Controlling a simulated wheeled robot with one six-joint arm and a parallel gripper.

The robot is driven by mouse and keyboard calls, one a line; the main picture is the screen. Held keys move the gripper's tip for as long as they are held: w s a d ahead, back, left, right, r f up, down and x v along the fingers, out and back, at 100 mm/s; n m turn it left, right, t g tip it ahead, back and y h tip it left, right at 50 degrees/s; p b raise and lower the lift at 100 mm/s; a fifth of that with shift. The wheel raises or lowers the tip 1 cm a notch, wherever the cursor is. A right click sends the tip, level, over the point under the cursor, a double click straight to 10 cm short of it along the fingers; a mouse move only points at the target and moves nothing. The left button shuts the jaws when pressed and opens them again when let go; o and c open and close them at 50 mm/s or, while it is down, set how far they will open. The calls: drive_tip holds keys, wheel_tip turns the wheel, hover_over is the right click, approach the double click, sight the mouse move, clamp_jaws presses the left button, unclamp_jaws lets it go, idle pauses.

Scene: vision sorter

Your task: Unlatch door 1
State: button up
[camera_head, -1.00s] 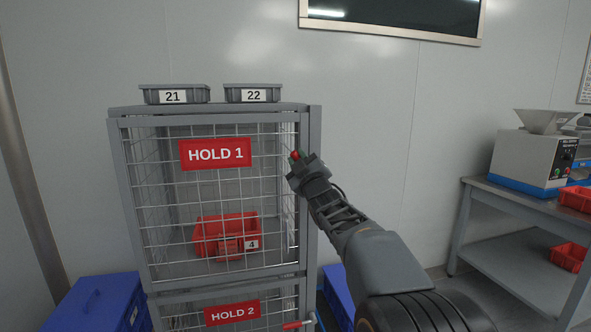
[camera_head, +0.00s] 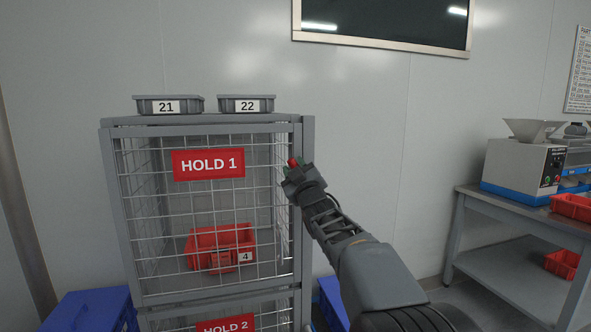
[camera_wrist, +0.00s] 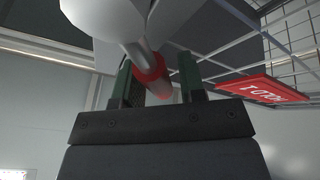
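Door 1 is the upper wire-mesh door (camera_head: 215,262) of the grey cage, with a red HOLD 1 sign (camera_head: 209,164). It looks closed against the frame. My gripper (camera_head: 292,168) is at the door's right edge, at the latch's red handle (camera_head: 293,161), whose tip shows past the fingers. In the wrist view, the red handle (camera_wrist: 152,68) on a pale metal stem lies between the two green-padded fingers of my gripper (camera_wrist: 160,85). Whether both fingers press on it is not clear. The latch's seat is hidden behind my gripper.
Inside the cage is a red bin (camera_head: 222,240) labelled 4. Grey trays 21 (camera_head: 168,104) and 22 (camera_head: 247,104) stand on top. Blue boxes (camera_head: 88,312) sit low beside the cage. A bench (camera_head: 500,195) with a machine stands at right.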

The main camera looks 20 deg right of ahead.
drive_tip(key=shift+o, duration=0.8)
drive_tip(key=v, duration=1.3)
drive_tip(key=shift+s, duration=0.3)
drive_tip(key=shift+f, duration=0.15)
